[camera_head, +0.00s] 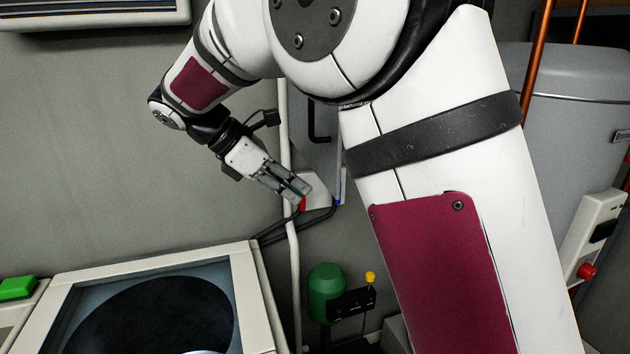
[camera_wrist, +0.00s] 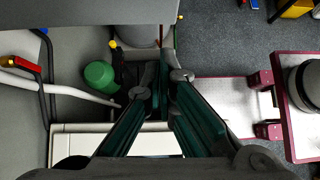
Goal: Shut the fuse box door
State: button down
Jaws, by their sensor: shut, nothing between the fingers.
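A grey panel with a black bar handle, which looks like the fuse box door (camera_head: 325,150), shows in the head view between a white pipe and my upper arm. Much of it is hidden behind my arm, so I cannot tell how far open it stands. My gripper (camera_head: 300,188) is shut and empty, angled down to the right by the panel's lower left part. I cannot tell whether it touches the panel. In the wrist view the gripper (camera_wrist: 164,78) points toward a flat grey surface (camera_wrist: 90,12) along the top, perhaps the same panel.
A pale-framed unit with a dark round opening (camera_head: 255,300) stands below left. The white pipe (camera_head: 294,270) and black cables run down the wall. A green rounded object (camera_head: 325,285) sits low behind. A grey tank (camera_head: 575,95) with copper pipes is at right.

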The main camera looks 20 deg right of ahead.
jog(key=shift+s+d+p, duration=0.1)
jog(key=shift+d+p, duration=0.4)
jog(key=shift+d, duration=1.45)
jog(key=shift+d, duration=0.15)
